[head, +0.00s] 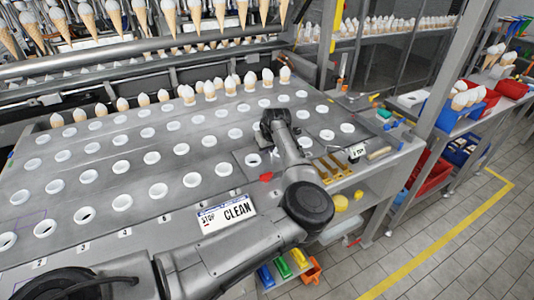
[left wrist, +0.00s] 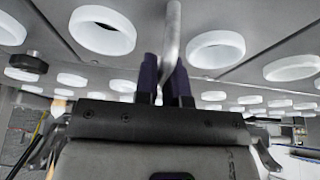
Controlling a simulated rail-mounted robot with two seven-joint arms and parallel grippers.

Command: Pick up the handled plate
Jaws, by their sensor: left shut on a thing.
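The handled plate (head: 240,169) appears to be the grey panel around a white ring, left of my forearm in the head view. Part of it is hidden by my arm. In the left wrist view a bent metal rod (left wrist: 172,38), which looks like its handle, runs up from between the dark fingers of my left gripper (left wrist: 166,80). The gripper is shut on this rod. In the head view my left gripper (head: 271,147) is low over the table and partly hidden by my wrist. I cannot tell whether the plate is lifted. My right gripper is in neither view.
The metal table (head: 150,205) has rows of white ring holders (head: 158,190). White-topped cones (head: 230,86) stand along its back rows. A "STOP CLEAN" sign (head: 227,212) is at the front edge. Brass-coloured bars (head: 328,168) lie right of my arm. Coloured bins (head: 285,267) are below.

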